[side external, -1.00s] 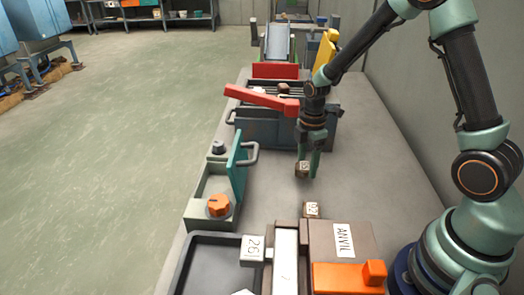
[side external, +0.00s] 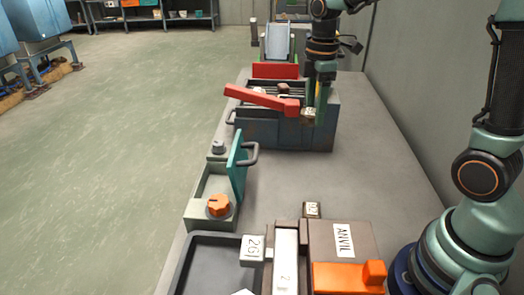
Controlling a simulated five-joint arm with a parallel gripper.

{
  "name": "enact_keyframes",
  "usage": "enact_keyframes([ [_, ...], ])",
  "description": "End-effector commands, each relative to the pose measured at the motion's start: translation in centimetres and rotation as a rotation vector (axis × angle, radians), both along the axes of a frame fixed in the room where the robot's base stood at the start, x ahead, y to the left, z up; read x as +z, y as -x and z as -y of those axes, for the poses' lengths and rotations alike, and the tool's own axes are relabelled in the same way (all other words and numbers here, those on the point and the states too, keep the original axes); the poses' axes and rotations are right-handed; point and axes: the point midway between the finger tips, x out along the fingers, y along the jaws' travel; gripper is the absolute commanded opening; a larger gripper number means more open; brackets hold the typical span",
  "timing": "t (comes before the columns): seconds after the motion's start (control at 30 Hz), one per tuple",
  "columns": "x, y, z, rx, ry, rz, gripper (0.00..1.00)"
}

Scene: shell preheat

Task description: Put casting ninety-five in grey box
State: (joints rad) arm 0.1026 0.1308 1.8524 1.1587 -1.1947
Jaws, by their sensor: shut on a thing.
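My gripper (side external: 314,108) is shut on a small brown casting (side external: 308,113) with a pale label, too small to read surely. It holds the casting at the right part of the grey box (side external: 285,136), by the end of a red bar. I cannot tell whether the casting is above the box or in front of its wall. The grey box stands at the far part of the bench, with a slatted top and some small pieces on it. Another small labelled casting (side external: 312,209) lies on the bench behind the anvil block (side external: 345,240).
The red bar (side external: 262,98) slants across the box's top. A green-doored unit (side external: 238,165) with an orange knob (side external: 218,205) stands at the left bench edge. A dark tray (side external: 205,265) and a labelled block (side external: 253,249) are in front. The bench's middle right is clear.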

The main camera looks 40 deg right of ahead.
Motion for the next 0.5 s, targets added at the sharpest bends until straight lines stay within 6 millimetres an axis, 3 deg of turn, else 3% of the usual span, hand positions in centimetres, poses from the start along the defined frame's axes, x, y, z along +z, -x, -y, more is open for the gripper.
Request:
enact_keyframes([
  [0.5,-1.5,3.8,-3.2,-0.831,0.0,0.001,0.02],
])
